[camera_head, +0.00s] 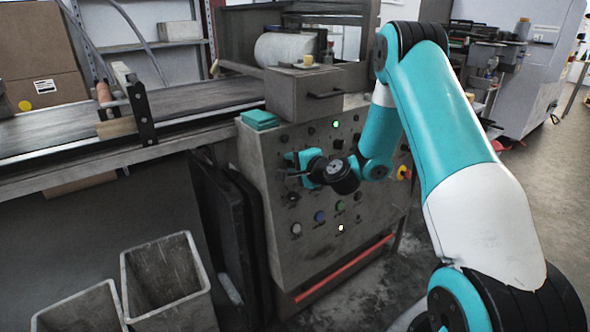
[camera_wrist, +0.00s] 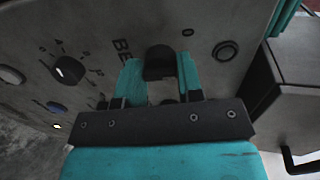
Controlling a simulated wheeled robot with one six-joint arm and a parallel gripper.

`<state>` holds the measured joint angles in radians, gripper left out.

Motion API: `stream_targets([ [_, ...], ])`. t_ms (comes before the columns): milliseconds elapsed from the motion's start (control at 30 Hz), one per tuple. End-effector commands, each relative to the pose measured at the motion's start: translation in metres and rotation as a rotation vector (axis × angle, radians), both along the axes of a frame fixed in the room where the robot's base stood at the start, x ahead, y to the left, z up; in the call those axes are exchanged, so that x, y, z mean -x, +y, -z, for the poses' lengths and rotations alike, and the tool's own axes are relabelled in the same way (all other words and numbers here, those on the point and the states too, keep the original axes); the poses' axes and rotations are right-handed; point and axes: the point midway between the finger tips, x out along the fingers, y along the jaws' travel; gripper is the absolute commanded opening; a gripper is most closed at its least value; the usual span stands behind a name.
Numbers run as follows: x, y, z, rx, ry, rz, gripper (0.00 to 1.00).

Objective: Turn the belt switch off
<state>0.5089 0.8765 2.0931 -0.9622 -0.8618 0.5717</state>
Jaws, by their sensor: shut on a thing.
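The belt switch (camera_wrist: 159,60) is a dark knob on the grey panel, beside lettering that starts "BE"; the rest of the label is hidden. My gripper (camera_wrist: 158,74) has its two teal fingers on either side of the knob and is shut on it. In the head view my gripper (camera_head: 292,170) is at the upper left part of the control panel (camera_head: 262,215). The switch is hidden behind the gripper there. I cannot tell which setting the knob points to.
A black rotary dial (camera_wrist: 67,71) with a scale and a blue button (camera_wrist: 57,108) are near the gripper. A drawer box (camera_head: 290,98) stands on top of the panel. The conveyor (camera_head: 60,128) runs to the left. Grey bins (camera_head: 165,275) stand on the floor. A green lamp (camera_head: 336,124) is lit.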

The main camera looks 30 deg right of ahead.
Motion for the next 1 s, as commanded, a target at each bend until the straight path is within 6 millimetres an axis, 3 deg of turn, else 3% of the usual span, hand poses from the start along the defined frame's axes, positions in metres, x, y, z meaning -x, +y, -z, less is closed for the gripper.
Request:
stream_targets([
  [500, -0.0011, 0.0042, 0.0002, 0.389, -0.02, -0.079, 0.1],
  [1000, -0.0011, 0.0051, -0.0012, 0.502, -0.022, -0.102, 0.1],
])
